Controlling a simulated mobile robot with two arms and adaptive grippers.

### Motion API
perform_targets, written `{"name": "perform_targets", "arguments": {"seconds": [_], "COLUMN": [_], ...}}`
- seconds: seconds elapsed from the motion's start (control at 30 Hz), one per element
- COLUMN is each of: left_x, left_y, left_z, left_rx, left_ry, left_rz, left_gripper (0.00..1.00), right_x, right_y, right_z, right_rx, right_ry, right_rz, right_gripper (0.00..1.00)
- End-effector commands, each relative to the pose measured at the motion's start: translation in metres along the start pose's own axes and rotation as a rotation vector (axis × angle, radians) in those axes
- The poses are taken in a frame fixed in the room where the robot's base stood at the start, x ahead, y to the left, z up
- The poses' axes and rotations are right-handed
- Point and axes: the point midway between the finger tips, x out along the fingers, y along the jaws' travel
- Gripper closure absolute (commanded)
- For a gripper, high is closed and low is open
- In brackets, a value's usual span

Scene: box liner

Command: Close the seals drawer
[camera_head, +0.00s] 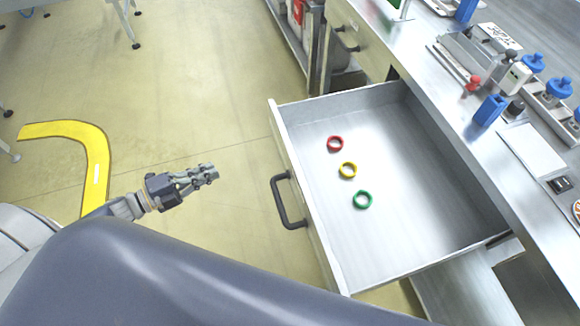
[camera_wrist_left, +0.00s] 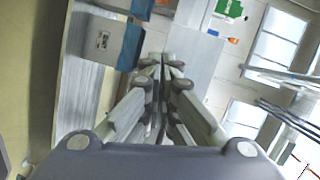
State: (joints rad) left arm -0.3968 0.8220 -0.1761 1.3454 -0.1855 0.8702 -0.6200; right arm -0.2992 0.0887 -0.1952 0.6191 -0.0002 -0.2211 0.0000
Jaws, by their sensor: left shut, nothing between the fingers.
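The seals drawer (camera_head: 412,258) is pulled out from the bench in the head view. A red ring (camera_head: 335,143), a yellow ring (camera_head: 347,170) and a green ring (camera_head: 362,199) lie apart on its floor. Its dark handle (camera_head: 283,201) is on the left-facing front. My left gripper (camera_head: 212,173) is shut and empty, left of the handle with a clear gap, pointing toward the drawer front. In the left wrist view its fingers (camera_wrist_left: 164,75) are together with nothing between them. My right gripper is not in view.
The bench top (camera_head: 470,130) at the right holds blue-capped items (camera_head: 558,87), a blue holder (camera_head: 490,110) and a metal fixture. Another closed drawer front (camera_head: 362,45) is beyond. The floor left of the drawer is open, with a yellow marking (camera_head: 97,160).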

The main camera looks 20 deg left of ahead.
Motion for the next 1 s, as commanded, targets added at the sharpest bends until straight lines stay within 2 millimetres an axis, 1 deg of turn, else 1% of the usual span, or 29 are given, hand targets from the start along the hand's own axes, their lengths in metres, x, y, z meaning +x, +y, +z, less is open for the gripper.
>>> {"name": "perform_targets", "arguments": {"seconds": [0.03, 0.1, 0.17, 0.27, 0.37, 0.47, 0.6, 0.8, 0.9, 1.0], "left_x": [0.002, 0.002, 0.001, 0.002, 0.009, 0.024, 0.052, 0.094, 0.11, 0.122], "left_y": [-0.01, -0.027, -0.036, -0.045, -0.047, -0.048, -0.049, -0.051, -0.053, -0.053], "left_z": [-0.013, -0.03, -0.041, -0.051, -0.054, -0.059, -0.067, -0.078, -0.083, -0.087], "left_rx": [0.07, 0.141, 0.182, 0.212, 0.218, 0.215, 0.216, 0.214, 0.214, 0.212], "left_ry": [0.086, 0.179, 0.235, 0.279, 0.285, 0.284, 0.284, 0.281, 0.281, 0.28], "left_rz": [-0.02, -0.049, -0.067, -0.083, -0.088, -0.09, -0.091, -0.09, -0.089, -0.087], "left_gripper": [1.0, 1.0, 1.0, 1.0, 1.0, 1.0, 1.0, 1.0, 1.0, 1.0], "right_x": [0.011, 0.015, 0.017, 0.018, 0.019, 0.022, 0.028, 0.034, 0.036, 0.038], "right_y": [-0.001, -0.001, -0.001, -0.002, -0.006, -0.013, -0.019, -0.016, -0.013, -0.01], "right_z": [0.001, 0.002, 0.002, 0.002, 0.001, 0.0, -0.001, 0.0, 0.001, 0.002], "right_rx": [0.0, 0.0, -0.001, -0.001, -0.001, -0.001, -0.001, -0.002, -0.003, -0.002], "right_ry": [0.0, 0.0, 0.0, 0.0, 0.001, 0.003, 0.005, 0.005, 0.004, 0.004], "right_rz": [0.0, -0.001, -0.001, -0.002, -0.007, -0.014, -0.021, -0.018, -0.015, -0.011], "right_gripper": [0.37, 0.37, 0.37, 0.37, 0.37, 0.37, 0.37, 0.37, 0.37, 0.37]}}
